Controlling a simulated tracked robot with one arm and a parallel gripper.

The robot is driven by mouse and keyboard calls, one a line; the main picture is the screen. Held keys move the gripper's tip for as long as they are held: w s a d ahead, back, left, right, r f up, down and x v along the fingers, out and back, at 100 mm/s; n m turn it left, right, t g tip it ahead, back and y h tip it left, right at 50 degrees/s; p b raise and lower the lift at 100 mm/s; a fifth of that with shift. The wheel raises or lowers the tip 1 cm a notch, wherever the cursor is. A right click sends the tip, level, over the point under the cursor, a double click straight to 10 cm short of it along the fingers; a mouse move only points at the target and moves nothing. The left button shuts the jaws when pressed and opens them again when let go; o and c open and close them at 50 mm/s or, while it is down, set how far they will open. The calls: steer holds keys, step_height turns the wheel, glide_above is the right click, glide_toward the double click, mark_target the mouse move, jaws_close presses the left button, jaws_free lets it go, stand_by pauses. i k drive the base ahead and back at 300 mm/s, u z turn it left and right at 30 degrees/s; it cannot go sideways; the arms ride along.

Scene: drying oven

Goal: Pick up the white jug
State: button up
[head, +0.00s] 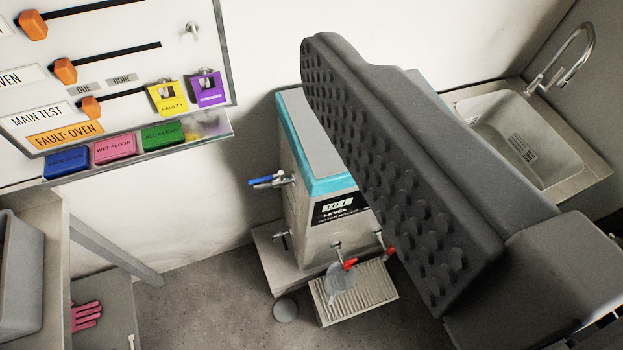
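My gripper (400,170) shows as one large dark grey finger with a studded pad, reaching from the lower right to the top middle. The pad is bare and faces left, with nothing against it, so the gripper stands open and empty. The other finger is out of view. I see no clear white jug. A small pale grey rounded object (341,282) sits at the slatted drip tray below a red-handled tap; I cannot tell whether it is a jug. My finger hides part of the area behind it.
A sink (515,130) is at the upper right. A board (120,70) with sliders and coloured tags hangs at the upper left. A pink glove (87,316) lies lower left. A grey disc (285,310) is on the floor.

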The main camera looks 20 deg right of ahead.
mark_target(336, 286)
steer(key=u, duration=0.85)
steer(key=k, duration=1.45)
steer(key=z, duration=0.3)
steer(key=i, duration=1)
steer(key=u, duration=0.05)
